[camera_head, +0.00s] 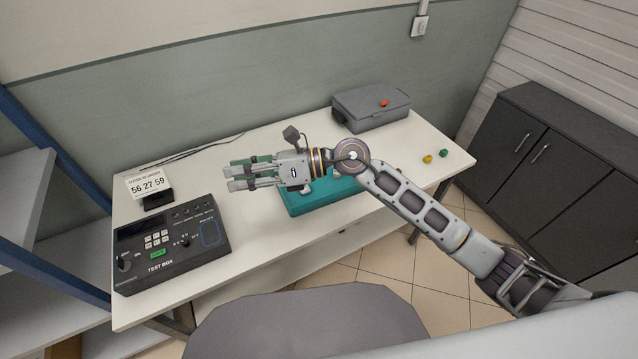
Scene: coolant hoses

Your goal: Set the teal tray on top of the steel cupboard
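The teal tray (317,204) lies on the white workbench near its front edge, below my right forearm and wrist, which hide part of it. Something small and pale shows at its rim beside the wrist. My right gripper (238,174) points left, above the bench and left of the tray. Its fingers lie close together with dark green parts among them; I cannot tell whether they are open or shut. It does not hold the tray. A dark grey cupboard (560,157) with bar handles and a flat top stands at the right. My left gripper is out of view.
A test box (170,245) and a number display (150,188) stand at the bench's left. A grey chair (310,325) stands in front.

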